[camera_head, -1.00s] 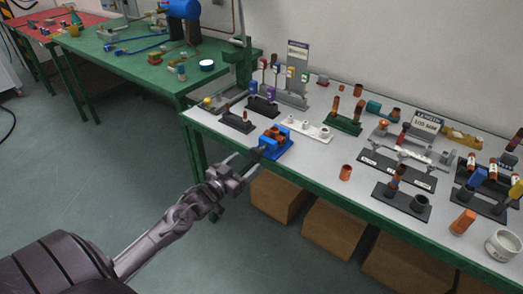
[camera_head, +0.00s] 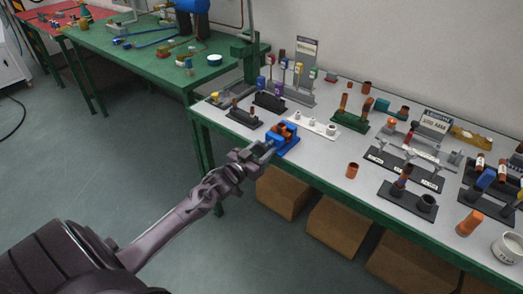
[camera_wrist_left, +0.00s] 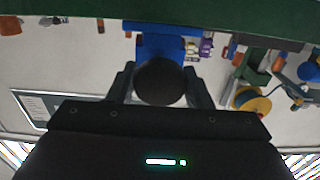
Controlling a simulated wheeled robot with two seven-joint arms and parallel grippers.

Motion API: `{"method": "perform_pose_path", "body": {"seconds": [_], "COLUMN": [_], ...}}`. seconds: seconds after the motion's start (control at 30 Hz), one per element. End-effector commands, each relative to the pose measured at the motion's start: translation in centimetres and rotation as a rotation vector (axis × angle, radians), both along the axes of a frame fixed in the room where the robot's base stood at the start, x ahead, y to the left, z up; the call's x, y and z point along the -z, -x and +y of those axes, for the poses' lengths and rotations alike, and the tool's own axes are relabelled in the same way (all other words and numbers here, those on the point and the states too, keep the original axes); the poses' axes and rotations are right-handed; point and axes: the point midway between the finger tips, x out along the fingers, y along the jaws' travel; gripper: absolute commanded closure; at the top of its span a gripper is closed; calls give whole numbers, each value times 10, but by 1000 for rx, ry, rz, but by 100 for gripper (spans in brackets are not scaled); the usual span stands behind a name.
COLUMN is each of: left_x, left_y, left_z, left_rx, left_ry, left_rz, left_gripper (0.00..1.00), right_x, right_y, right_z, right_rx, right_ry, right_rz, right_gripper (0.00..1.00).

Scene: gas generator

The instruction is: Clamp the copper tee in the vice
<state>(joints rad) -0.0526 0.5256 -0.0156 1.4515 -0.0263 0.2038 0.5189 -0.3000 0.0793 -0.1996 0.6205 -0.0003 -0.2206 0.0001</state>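The blue vice (camera_head: 287,146) stands at the near edge of the white table. The orange-brown copper tee (camera_head: 287,129) sits at its jaws; whether the jaws press on it I cannot tell. My left gripper (camera_head: 264,150) is at the near left side of the vice. In the left wrist view its fingers (camera_wrist_left: 161,88) are apart, one on each side of a dark round knob (camera_wrist_left: 160,80) in front of the blue vice body (camera_wrist_left: 152,44). Contact with the knob is not clear. The tee is not clearly visible there. My right gripper is not in view.
A white holder (camera_head: 313,127) stands just behind the vice, and a dark block with pegs (camera_head: 232,118) to its left. A copper cup (camera_head: 352,170) stands to the right. The table front around it is clear. Cardboard boxes (camera_head: 283,192) stand below.

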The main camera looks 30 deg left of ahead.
Motion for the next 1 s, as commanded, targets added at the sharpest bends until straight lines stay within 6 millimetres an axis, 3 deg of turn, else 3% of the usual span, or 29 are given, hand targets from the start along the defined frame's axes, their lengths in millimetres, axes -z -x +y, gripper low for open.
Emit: {"method": "perform_pose_path", "body": {"seconds": [0.1,0.47,1.0], "left_x": [0,0,0], "left_y": [0,0,0], "left_z": [0,0,0], "left_rx": [1,0,1], "left_ry": [0,-65,-508], "left_rz": [0,-5,-40], "left_gripper": [78,78,78], "right_x": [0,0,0], "right_y": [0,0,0], "right_z": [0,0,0], "right_rx": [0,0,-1], "right_ry": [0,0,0], "right_rz": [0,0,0], "right_gripper": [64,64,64]}}
